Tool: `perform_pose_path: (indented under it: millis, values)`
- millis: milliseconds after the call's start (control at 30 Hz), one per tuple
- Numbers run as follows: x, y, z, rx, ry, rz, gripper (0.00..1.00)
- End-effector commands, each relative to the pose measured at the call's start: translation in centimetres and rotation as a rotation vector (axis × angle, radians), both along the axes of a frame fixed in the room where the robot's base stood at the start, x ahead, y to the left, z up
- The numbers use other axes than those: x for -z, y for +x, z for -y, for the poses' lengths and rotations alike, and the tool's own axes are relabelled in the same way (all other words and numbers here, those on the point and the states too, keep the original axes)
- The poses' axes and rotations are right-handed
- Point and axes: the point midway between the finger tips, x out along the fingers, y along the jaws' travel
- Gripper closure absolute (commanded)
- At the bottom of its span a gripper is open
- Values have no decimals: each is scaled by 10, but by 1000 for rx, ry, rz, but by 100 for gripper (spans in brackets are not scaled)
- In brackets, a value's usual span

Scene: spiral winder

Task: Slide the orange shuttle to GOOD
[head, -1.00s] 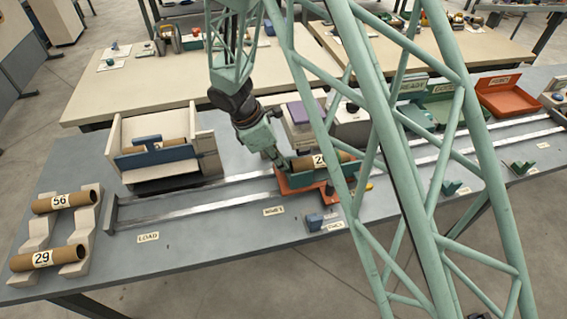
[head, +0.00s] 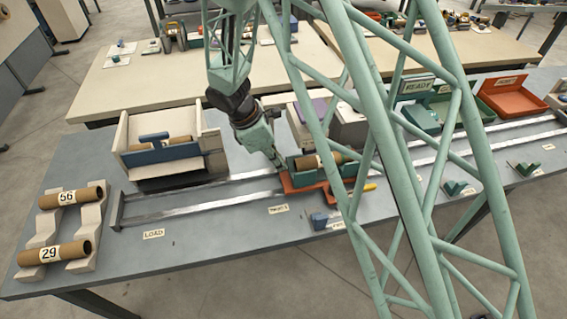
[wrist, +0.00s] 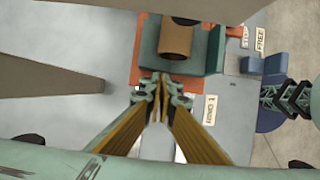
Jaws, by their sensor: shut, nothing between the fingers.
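The orange shuttle (head: 290,186) sits on the rails, carrying a teal cradle with a brown tube (head: 308,162) in it; a green strut hides its right part. In the wrist view the orange plate (wrist: 137,75), teal cradle (wrist: 149,42) and tube end (wrist: 176,42) show ahead of the fingers. My gripper (head: 280,166) is shut and empty at the shuttle's left end. In the wrist view its fingertips (wrist: 161,82) are together at the cradle's near edge; I cannot tell if they touch. A green tray (head: 444,100) stands behind the rails; I cannot surely read GOOD there.
Two metal rails (head: 210,200) run along the grey table. A blue latch (head: 319,221) stands in front of the shuttle. Tubes marked 56 (head: 82,195) and 29 (head: 56,252) lie on a rack at left. A red-orange tray (head: 510,97) stands at the back right.

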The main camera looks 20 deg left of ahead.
Motion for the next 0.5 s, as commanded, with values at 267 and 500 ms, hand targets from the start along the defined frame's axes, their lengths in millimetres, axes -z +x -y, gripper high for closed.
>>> perform_pose_path:
  millis: [267,500]
  values:
    - [-31,-9,-15,1,1,2,100]
    - [-63,-16,-26,1,1,1,100]
